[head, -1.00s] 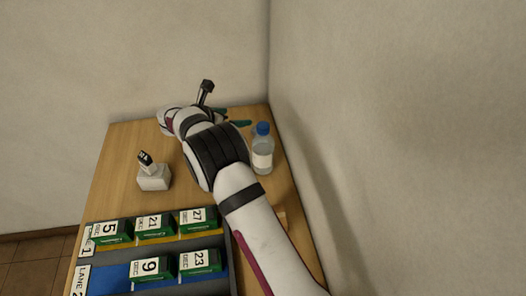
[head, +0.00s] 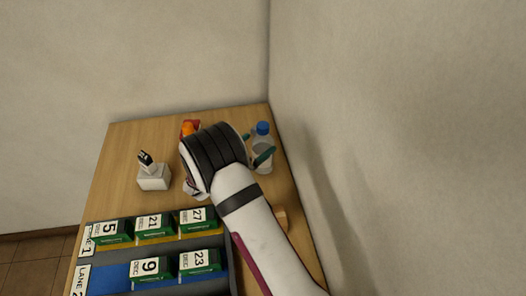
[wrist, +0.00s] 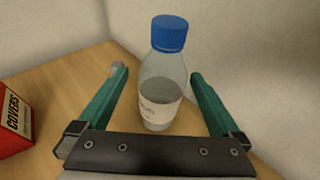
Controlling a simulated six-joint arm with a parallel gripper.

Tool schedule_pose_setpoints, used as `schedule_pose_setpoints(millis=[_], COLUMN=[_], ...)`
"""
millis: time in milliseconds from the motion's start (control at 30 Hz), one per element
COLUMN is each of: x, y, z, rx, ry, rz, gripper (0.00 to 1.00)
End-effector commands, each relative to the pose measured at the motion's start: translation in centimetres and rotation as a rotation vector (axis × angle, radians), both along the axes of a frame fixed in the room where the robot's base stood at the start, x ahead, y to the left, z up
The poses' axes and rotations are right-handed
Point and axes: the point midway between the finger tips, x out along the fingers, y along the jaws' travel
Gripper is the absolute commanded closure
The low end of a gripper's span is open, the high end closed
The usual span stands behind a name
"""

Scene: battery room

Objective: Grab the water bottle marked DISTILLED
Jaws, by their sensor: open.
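The water bottle (head: 263,147) is clear with a blue cap and a pale label, and stands upright at the right side of the table by the wall. In the wrist view the bottle (wrist: 161,85) stands between the two green fingers of my gripper (wrist: 156,82), with a gap on each side. The label's print is too blurred to read. My gripper (head: 259,148) is open around the bottle, low on its body. In the head view my arm hides most of the gripper.
A red box marked COVERS (wrist: 12,122) is at the left in the wrist view. A white block with a black-topped piece (head: 153,177) stands on the wooden table (head: 125,160). Green batteries sit in lanes in front (head: 155,227). The wall (head: 400,130) is close on the right.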

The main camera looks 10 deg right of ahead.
Motion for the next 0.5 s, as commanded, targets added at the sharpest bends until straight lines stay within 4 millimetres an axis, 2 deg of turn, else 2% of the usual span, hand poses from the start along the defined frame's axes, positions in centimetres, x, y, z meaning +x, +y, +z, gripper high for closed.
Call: schedule_pose_setpoints(millis=[300, 500], x=[3.1, 4.0], y=[-3.8, -4.6], z=[-2.3, -2.6], rx=[-0.001, -0.001], ry=[0.001, 0.001], rz=[-0.003, -0.001], gripper=[0.0, 0.0])
